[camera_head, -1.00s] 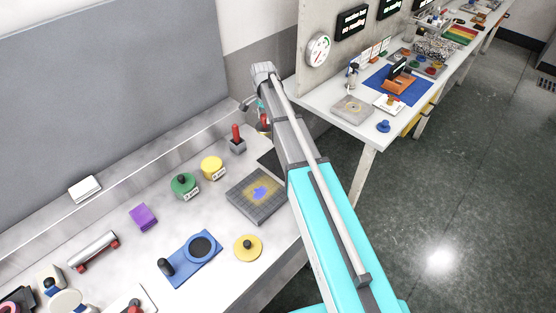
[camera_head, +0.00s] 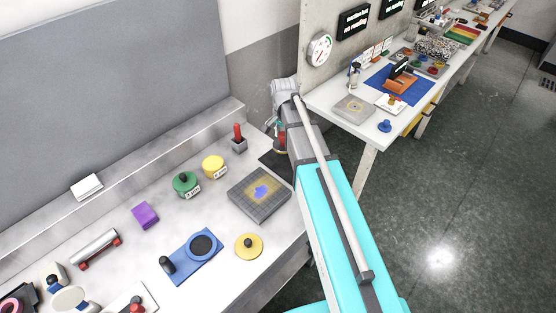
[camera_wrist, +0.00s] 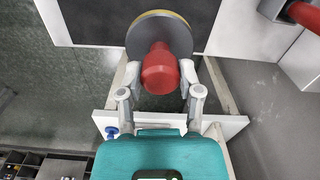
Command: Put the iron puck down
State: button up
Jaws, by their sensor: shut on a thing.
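The iron puck shows in the wrist view as a dark grey disc (camera_wrist: 149,31) with a thin yellow edge and a red knob (camera_wrist: 160,70). My gripper (camera_wrist: 161,76) is shut on the red knob, with one finger on each side. In the head view my gripper (camera_head: 280,128) is at the far right end of the left bench, largely hidden by my arm. A bit of red shows below it. A dark mat (camera_head: 272,160) lies beneath it; in the wrist view the mat (camera_wrist: 92,22) lies behind the disc. I cannot tell whether the puck touches it.
A grey grid plate (camera_head: 272,205) with a blue patch lies near the mat. A red-handled block (camera_head: 238,140), yellow pot (camera_head: 214,166) and green pot (camera_head: 185,184) stand close by. A second bench (camera_head: 345,128) lies beyond a floor gap.

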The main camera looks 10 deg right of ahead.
aim_at(283, 141)
jog(key=s+d+n, duration=0.1)
jog(key=s, duration=0.7)
jog(key=shift+s+d+r, duration=0.2)
jog(key=shift+s+d, duration=0.15)
jog(key=shift+w, duration=0.15)
jog(key=w+f+b, duration=0.1)
jog(key=w, duration=0.2)
jog(key=w+a+f+b, duration=0.1)
jog(key=w+f, duration=0.1)
jog(key=w, duration=0.1)
jog(key=w+f+b, duration=0.1)
jog(key=w+b, duration=0.1)
jog(key=w, duration=0.1)
jog(key=shift+w+a+f, duration=0.2)
jog(key=shift+f, duration=0.05)
jog(key=shift+w+a+f+b, duration=0.15)
jog(key=shift+w+f+b, duration=0.75)
jog(key=shift+f+b, duration=0.3)
jog(key=shift+w+a+f+b, duration=0.1)
jog(key=shift+w+f+b, duration=0.75)
jog(key=shift+f+b, duration=0.3)
jog(key=shift+w+f+b, duration=0.4)
jog(key=shift+f+b, duration=0.15)
jog(key=shift+b, duration=0.05)
notch_tip(283, 141, down, 3)
jog(key=b, duration=0.3)
jog(key=shift+r, duration=0.1)
